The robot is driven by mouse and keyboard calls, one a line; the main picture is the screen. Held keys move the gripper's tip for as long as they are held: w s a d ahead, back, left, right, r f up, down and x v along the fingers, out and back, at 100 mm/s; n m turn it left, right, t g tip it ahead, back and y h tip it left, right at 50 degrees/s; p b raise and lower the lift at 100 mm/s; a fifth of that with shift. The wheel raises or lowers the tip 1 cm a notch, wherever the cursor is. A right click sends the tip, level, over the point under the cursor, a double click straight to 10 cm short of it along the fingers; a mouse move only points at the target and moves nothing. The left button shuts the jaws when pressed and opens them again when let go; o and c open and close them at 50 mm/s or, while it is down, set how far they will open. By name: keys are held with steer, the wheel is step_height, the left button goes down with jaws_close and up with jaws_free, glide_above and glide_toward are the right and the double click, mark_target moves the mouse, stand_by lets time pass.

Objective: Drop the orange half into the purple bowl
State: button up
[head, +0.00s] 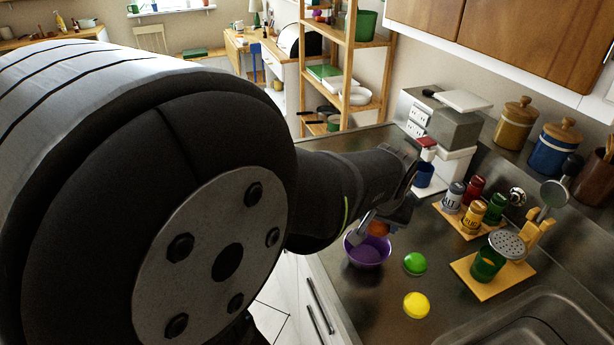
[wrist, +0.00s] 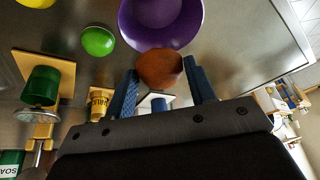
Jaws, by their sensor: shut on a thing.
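My gripper (wrist: 162,90) is shut on the orange half (wrist: 160,68), which sits between the two blue fingers in the wrist view. In the head view the orange half (head: 378,228) shows at the gripper's tip, above the far rim of the purple bowl (head: 366,256). The purple bowl stands on the metal counter near its front edge. It also shows in the wrist view (wrist: 150,38), where the orange half overlaps its rim. I cannot tell the exact height of the orange half over the bowl. The bowl's visible inside looks empty.
A green half-round item (head: 415,263) and a yellow one (head: 416,305) lie right of the bowl. Several spice jars (head: 472,212) stand on a wooden board behind. A green container (head: 487,264) stands on another board. The sink (head: 530,325) is at the lower right.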

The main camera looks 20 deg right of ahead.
steer(key=o, duration=1.2)
steer(key=shift+c, duration=0.2)
steer(key=v, duration=1.7)
steer(key=shift+r, duration=0.25)
steer(key=x, duration=1.7)
steer(key=shift+f, duration=0.3)
steer(key=shift+r, duration=1.15)
